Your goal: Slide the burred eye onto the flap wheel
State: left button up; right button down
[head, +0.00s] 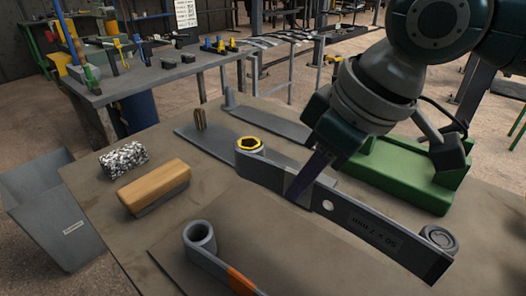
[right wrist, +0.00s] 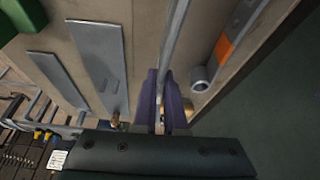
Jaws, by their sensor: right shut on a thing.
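My right gripper (head: 303,186) has its purple fingers shut on a long grey flat spring leaf (head: 345,213). The burred eye (head: 249,145), a rolled loop with a yellow, jagged-looking inner edge, is at the leaf's left end. The leaf also shows between the fingers (right wrist: 161,100) in the right wrist view (right wrist: 178,40); its eye is hidden there. The flap wheel (head: 200,118) appears to be the small brown upright piece on a grey plate (head: 218,140), behind and left of the eye, apart from it. It shows partly in the wrist view (right wrist: 115,119). My left gripper is not in view.
A wooden-topped block (head: 155,184) and a speckled block (head: 123,158) lie on the bench's left. Another spring with an orange band (head: 240,281) lies in front. A second plate with a short post (head: 229,98) and a green fixture (head: 400,178) are behind. A grey bin (head: 55,200) stands left.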

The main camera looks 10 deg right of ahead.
pick_arm(q)
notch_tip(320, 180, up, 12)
jog(key=p, duration=1.1)
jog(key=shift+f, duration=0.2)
pick_arm(e)
notch_tip(320, 180, up, 19)
jog(key=shift+r, duration=0.2)
jog(key=shift+w+f, duration=0.15)
